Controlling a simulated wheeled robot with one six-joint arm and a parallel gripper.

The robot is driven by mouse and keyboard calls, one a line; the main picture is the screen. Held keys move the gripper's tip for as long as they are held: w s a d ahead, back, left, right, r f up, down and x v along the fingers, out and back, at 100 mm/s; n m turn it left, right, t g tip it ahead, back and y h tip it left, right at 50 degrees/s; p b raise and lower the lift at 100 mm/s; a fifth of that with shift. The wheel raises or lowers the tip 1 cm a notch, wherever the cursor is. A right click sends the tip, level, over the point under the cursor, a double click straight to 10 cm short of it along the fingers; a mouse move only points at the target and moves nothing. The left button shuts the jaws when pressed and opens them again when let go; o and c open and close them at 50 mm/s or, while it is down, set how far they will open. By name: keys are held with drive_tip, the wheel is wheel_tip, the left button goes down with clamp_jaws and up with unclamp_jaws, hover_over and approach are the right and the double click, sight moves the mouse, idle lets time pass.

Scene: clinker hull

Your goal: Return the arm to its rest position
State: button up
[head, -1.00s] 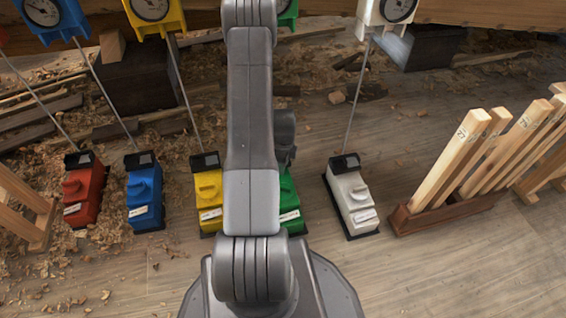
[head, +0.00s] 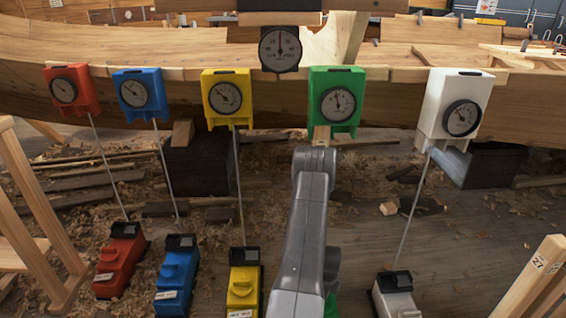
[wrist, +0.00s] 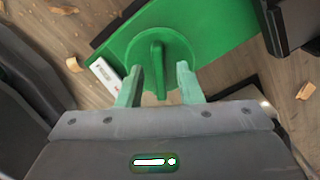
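My gripper (wrist: 158,78) shows in the wrist view, with its two fingers apart. They straddle or sit just above the upright bar of a round green knob (wrist: 157,65), with a visible gap on both sides of the bar. The knob is on top of a green box (wrist: 215,28) with a white label. In the head view my arm rises in the middle and bends down behind itself. It hides most of the green box (head: 331,306), and the gripper is out of sight there.
Red (head: 121,262), blue (head: 177,277), yellow (head: 244,283) and white (head: 393,295) floor boxes flank my arm, with thin rods up to dial units, such as the white one (head: 455,105), on the wooden hull (head: 200,55). Wooden trestles (head: 30,215) stand left, numbered timbers (head: 535,275) right.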

idle(0.4)
wheel_tip(320, 180, up, 14)
drive_tip(key=p, duration=0.5)
wheel_tip(320, 180, down, 14)
drive_tip(key=b, duration=0.5)
drive_tip(key=shift+r, duration=0.2)
drive_tip(key=shift+f, duration=0.3)
drive_tip(key=shift+r+n+p, duration=0.15)
drive_tip(key=shift+n+p, duration=0.25)
drive_tip(key=shift+n, duration=0.5)
drive_tip(key=shift+n+p, duration=0.4)
drive_tip(key=shift+n, duration=0.8)
drive_tip(key=n+p, duration=0.2)
drive_tip(key=n, duration=0.3)
drive_tip(key=shift+n, duration=0.4)
